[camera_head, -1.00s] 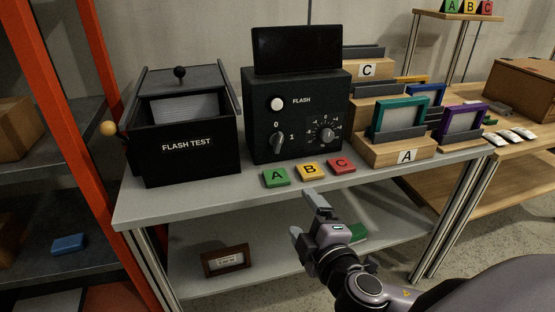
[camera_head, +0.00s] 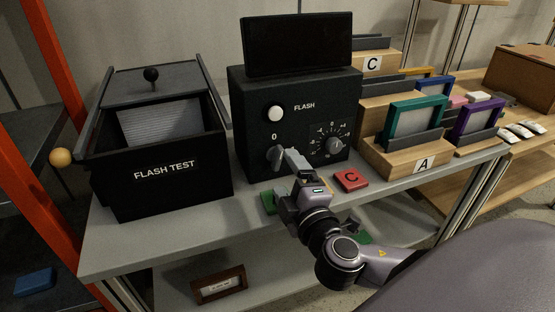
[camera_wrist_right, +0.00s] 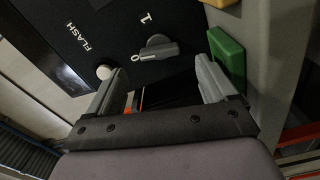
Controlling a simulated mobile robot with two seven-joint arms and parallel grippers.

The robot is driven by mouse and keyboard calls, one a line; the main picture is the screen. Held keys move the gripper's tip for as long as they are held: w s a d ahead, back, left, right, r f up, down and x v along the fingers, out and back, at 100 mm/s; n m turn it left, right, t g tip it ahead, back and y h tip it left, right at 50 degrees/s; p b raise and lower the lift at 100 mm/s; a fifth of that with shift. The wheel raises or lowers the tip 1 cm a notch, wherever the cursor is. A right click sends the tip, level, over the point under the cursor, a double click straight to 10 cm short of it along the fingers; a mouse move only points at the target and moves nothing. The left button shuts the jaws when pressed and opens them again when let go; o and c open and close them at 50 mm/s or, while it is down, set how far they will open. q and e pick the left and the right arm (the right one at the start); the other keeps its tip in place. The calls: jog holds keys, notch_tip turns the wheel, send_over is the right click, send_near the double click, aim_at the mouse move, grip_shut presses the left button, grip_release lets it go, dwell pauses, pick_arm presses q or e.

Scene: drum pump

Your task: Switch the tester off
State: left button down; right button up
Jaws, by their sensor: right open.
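The tester is a black box (camera_head: 245,110) marked FLASH, standing on the grey table. Its switch knob (camera_head: 275,156), between the marks 0 and 1, is partly covered by my gripper in the head view. My right gripper (camera_head: 284,178) is open and empty, just in front of the knob. In the wrist view the gripper (camera_wrist_right: 167,72) has the knob ahead between its fingers, apparently untouched. My left gripper is out of view.
The green block (camera_wrist_right: 228,55) lies close to one finger; the yellow block (camera_wrist_right: 220,3) shows at the picture's edge. A scale dial (camera_head: 334,146) and the black FLASH TEST box (camera_head: 165,190) flank the knob.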

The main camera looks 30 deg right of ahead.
aim_at(278, 162)
jog(key=x, duration=0.3)
jog(key=shift+w+d, duration=0.1)
jog(key=shift+w, duration=0.25)
jog(key=shift+x, duration=0.75)
